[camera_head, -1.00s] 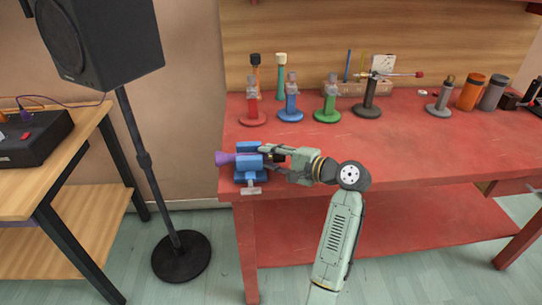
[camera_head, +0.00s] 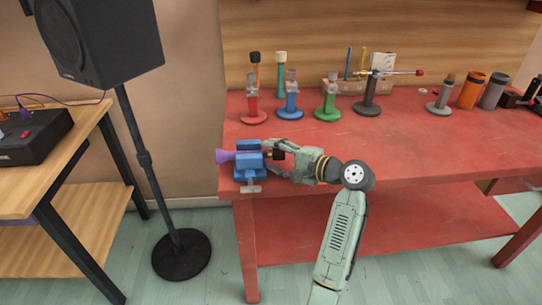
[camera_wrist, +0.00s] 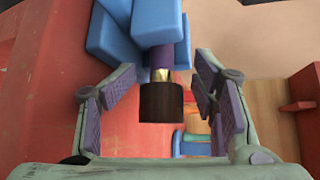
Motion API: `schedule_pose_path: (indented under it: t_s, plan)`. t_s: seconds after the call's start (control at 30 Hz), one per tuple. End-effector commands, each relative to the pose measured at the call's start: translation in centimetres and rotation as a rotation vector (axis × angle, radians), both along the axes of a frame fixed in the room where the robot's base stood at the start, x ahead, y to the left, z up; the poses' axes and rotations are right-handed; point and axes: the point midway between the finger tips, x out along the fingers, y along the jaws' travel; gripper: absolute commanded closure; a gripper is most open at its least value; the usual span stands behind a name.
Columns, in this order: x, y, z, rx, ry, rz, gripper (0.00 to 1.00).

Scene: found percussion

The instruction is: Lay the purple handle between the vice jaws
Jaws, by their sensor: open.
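The blue vice (camera_head: 249,172) sits at the front left corner of the red bench. The purple handle (camera_head: 225,157) lies across it, its flared end sticking out to the left and its dark brown end out to the right. In the wrist view, the purple shaft (camera_wrist: 161,56) shows among the blue vice blocks (camera_wrist: 110,36), with a brass ring and dark brown end below. Whether the jaws press on it cannot be told. My gripper (camera_head: 272,158) is open to the right of the vice, its pads on either side of the dark end with visible gaps.
Red, blue and green stands (camera_head: 291,110) line the bench behind, with a dark stand (camera_head: 368,108) farther right. Orange and grey cylinders stand at the right. A speaker on a pole (camera_head: 150,160) stands left of the bench. The bench middle (camera_head: 430,145) is clear.

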Motion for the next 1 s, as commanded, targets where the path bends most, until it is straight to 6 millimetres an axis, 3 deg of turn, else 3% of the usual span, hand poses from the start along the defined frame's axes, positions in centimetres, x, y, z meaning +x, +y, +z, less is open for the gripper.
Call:
schedule_pose_path:
  t_s: [0.5, 1.0]
  plan:
    - [-6.2, -7.3, 2.2, 0.001, -0.003, -0.002, 0.46]
    - [-7.1, -8.2, 2.5, 0.0, -0.003, 0.0, 0.46]
